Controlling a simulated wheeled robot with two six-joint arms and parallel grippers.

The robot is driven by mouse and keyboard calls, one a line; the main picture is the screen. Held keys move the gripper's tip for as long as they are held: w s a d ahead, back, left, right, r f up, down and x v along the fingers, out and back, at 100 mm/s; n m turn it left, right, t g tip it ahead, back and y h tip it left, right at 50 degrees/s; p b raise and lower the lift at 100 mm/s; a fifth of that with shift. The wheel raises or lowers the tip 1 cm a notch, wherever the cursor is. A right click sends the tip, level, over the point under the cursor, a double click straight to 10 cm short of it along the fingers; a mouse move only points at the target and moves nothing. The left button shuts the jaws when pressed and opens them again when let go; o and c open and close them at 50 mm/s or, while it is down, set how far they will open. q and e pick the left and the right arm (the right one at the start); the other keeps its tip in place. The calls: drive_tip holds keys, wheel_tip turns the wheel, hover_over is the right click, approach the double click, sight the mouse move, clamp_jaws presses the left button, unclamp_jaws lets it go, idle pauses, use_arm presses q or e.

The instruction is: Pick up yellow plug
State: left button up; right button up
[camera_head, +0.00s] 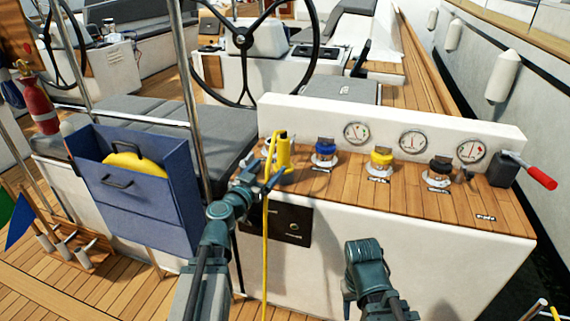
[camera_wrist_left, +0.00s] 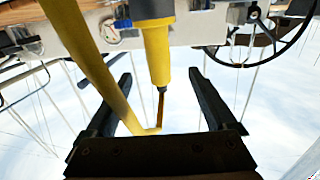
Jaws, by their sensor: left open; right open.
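The yellow plug (camera_head: 284,152) stands upright over the wooden top of the console, at the left end of its row of fittings. A yellow cord runs from its top down the console front. My left gripper (camera_head: 266,178) is at the plug, just in front of and below it. In the left wrist view the yellow plug (camera_wrist_left: 157,55) and cord lie between the spread fingers of the left gripper (camera_wrist_left: 161,72), with gaps on both sides. Whether a finger touches is unclear. My right arm is low in front of the console; its fingers do not show.
Blue (camera_head: 325,153), yellow (camera_head: 381,161) and dark (camera_head: 439,172) capped fittings line the console right of the plug. Gauges sit behind them. A red-handled lever (camera_head: 540,178) is at the right end.

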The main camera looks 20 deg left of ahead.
sight(280, 156)
use_arm(q)
drive_tip(key=w, duration=0.2)
drive_tip(key=w+d, duration=0.1)
drive_tip(key=w, duration=0.5)
drive_tip(key=shift+d, duration=0.35)
drive_tip(key=shift+w+d+f+b, duration=0.1)
drive_tip(key=shift+w+d, duration=0.1)
drive_tip(key=shift+w, duration=0.65)
drive_tip(key=shift+w+d+f+b, duration=0.15)
drive_tip(key=shift+w+d, duration=0.05)
drive_tip(key=shift+w, duration=0.7)
drive_tip(key=shift+w+d+f+b, duration=0.1)
drive_tip(key=shift+w+d, duration=0.1)
drive_tip(key=shift+w, duration=0.65)
drive_tip(key=shift+s, duration=0.1)
clamp_jaws()
